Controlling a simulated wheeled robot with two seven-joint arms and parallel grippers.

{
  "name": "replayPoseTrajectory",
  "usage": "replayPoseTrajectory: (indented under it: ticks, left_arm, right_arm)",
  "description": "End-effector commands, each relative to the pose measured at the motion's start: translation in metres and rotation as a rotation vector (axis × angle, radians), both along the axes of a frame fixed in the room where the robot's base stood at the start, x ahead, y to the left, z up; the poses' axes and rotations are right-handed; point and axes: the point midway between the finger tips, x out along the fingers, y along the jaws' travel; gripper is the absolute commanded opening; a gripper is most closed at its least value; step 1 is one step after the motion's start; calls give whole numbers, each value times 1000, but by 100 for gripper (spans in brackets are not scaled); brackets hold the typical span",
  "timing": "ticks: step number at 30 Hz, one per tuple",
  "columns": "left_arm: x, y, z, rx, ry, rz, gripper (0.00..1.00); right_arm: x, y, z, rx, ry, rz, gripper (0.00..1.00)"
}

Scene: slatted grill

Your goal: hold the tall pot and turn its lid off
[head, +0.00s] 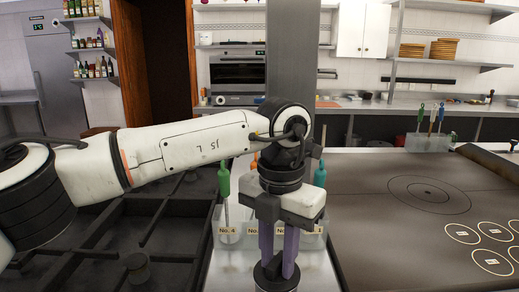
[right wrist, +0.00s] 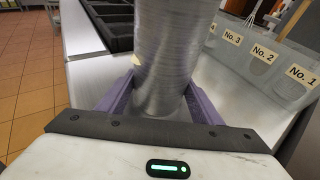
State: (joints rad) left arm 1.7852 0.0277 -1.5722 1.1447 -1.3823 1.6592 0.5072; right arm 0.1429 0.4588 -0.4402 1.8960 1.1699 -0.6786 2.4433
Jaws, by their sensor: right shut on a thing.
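The tall pot (right wrist: 170,60) is a grey metallic cylinder that stands up between the fingers in the right wrist view; its top is cut off there. My right gripper (right wrist: 162,98) is shut on its side, with one purple finger on each side. In the head view my left gripper (head: 278,268) points straight down with its purple fingers apart. A dark round part (head: 273,284), apparently the pot's lid, is at its fingertips at the bottom edge. Whether the fingers press on it is unclear.
Clear bins (head: 228,240) with number labels and coloured-handled utensils stand just behind the left gripper. A slatted dark grill (head: 130,225) lies to the left. A flat griddle (head: 400,185) with ring marks lies to the right.

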Motion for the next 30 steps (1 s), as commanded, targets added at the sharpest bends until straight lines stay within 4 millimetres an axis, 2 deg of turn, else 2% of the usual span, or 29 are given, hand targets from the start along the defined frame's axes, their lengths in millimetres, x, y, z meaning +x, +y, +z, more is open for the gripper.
replayPoseTrajectory:
  ticks: [1, 7, 22, 30]
  left_arm:
    - [-3, -2, -9, 3, 10, -5, 35]
    - [-3, -2, -6, 3, 10, -6, 35]
    - [-1, 0, 46, 2, 6, -2, 35]
    - [-2, 0, 57, 2, 7, -3, 35]
  right_arm:
    - [-3, 5, 2, 7, -3, 11, 33]
    - [-3, 5, 2, 8, -3, 11, 33]
    - [0, 1, 1, 4, -1, 1, 32]
    - [0, 0, 1, 2, -1, -1, 32]
